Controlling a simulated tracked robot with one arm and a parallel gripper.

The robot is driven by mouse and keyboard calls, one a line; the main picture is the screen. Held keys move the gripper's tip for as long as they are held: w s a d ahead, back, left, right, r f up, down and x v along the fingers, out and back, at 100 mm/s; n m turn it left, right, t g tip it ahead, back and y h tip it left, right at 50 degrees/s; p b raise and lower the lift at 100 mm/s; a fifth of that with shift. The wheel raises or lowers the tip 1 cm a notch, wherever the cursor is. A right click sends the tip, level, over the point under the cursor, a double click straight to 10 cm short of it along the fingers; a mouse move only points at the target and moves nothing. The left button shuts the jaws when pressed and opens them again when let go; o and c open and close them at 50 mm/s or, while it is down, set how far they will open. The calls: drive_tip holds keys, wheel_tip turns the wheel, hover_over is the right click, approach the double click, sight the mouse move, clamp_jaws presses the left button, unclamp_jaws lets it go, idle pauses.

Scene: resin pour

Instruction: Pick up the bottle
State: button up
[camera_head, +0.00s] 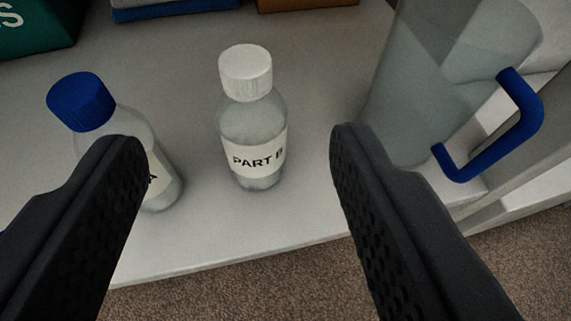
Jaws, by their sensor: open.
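A clear bottle with a white cap and a "PART B" label (252,125) stands upright on the pale shelf surface. A second clear bottle with a blue cap (82,102) stands to its left, its label mostly hidden behind my left finger, with only an "A" showing. The task does not say which bottle is meant. My gripper (240,145) is open and empty. Its two dark fingers reach in from the bottom corners, and in the picture the white-capped bottle lies in the gap between them, with neither finger seen touching it.
A clear pitcher (415,95) with a blue handle (530,115) stands at the right, close to the right fingertip. A green box (35,30), a blue item (170,10) and a brown box (300,3) sit at the back. The shelf's front edge drops to brown carpet (240,285).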

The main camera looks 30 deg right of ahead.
sight(246, 61)
drive_tip(key=x, duration=0.2)
drive_tip(key=b+x, duration=0.1)
drive_tip(key=x, duration=0.2)
drive_tip(key=b+x, duration=0.1)
drive_tip(key=x, duration=0.2)
drive_tip(key=shift+d+f, duration=0.15)
drive_tip(key=shift+f, duration=0.25)
drive_tip(key=shift+b+x, duration=1.05)
drive_tip(key=shift+x, duration=1.9)
drive_tip(key=shift+c, duration=0.3)
clamp_jaws()
drive_tip(key=shift+r, duration=0.1)
